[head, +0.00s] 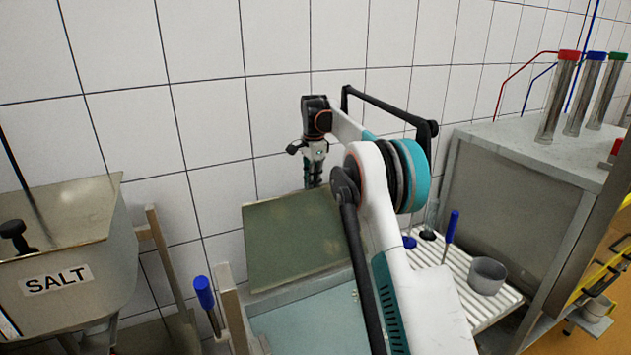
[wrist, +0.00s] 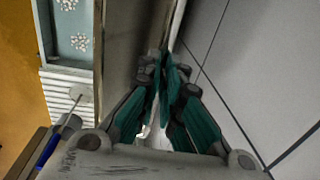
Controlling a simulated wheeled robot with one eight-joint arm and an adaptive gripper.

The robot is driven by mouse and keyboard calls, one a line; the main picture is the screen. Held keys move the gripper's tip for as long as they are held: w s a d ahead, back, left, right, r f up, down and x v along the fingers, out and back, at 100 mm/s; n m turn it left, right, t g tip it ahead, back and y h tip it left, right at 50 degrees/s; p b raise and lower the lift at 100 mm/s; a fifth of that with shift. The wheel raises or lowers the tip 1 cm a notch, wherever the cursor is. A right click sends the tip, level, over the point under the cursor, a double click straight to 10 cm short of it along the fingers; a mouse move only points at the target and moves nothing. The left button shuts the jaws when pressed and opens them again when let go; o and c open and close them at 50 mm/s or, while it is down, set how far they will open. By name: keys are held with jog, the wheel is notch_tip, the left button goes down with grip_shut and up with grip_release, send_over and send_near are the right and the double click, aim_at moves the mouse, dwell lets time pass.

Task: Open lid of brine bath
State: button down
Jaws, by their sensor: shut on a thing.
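The brine bath lid (head: 285,240) is a flat grey-green panel, raised and leaning back toward the tiled wall. Below its front edge the blue-green inside of the brine bath (head: 305,325) shows. My gripper (head: 313,180) is at the lid's far upper edge, close to the wall. In the wrist view my gripper (wrist: 167,70) has its fingers closed on the edge of the lid (wrist: 118,60). The bath's pale blue inside, with white speckled patches, shows at the upper left (wrist: 72,28). The exact contact at the fingertips is partly hidden.
The tiled wall (head: 215,125) is close behind my gripper. A salt bin (head: 65,255) stands at the left. A slatted white rack (head: 445,275) with a grey cup (head: 487,276) and blue-handled tools lies right of the bath, beside a metal cabinet (head: 510,205).

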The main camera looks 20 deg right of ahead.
jog(key=shift+w+a+f, duration=0.1)
jog(key=shift+w+f, duration=0.15)
jog(key=shift+f, duration=0.2)
jog(key=shift+w+a+f, duration=0.1)
jog(key=shift+w+f, duration=0.1)
jog(key=shift+f, duration=0.2)
jog(key=shift+d, duration=0.1)
jog(key=c, duration=1.7)
grip_release()
jog(key=shift+o, duration=0.5)
jog(key=w, duration=0.1)
jog(key=w+f, duration=0.2)
jog(key=shift+a, duration=0.25)
notch_tip(320, 180, up, 14)
jog(key=s, duration=0.2)
jog(key=shift+s+d+f, duration=0.15)
jog(key=shift+f, duration=0.1)
